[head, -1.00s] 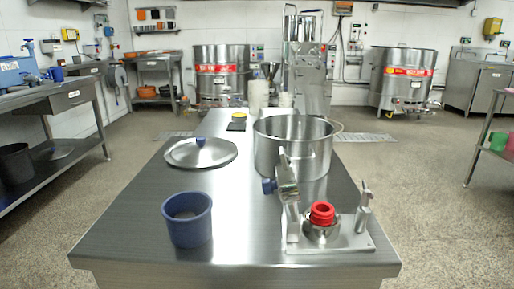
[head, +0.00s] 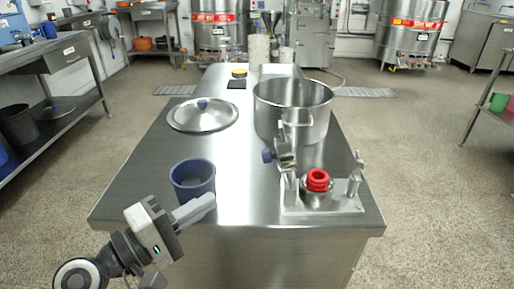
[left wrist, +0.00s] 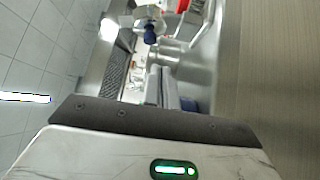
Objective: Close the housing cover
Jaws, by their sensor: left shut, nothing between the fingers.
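The mill's metal base plate (head: 335,207) sits at the table's front right, with a red ring (head: 317,180) on its round metal housing. The hinged housing cover (head: 287,150) stands raised at the left of the ring, open, with a blue knob (head: 268,156) on its left side. A metal upright (head: 355,180) stands at the plate's right. My left gripper (head: 211,202) is shut and empty, at the table's front edge by the blue cup, left of the mill and apart from it. In the left wrist view the blue knob (left wrist: 150,34) and part of the red ring (left wrist: 183,6) show beyond the fingers (left wrist: 165,88).
A blue cup (head: 192,178) stands close behind my left fingers. A large steel pot (head: 293,105) stands behind the cover. A lid with a blue knob (head: 203,116) lies at the left. The table (head: 240,205) is bare between the cup and the mill.

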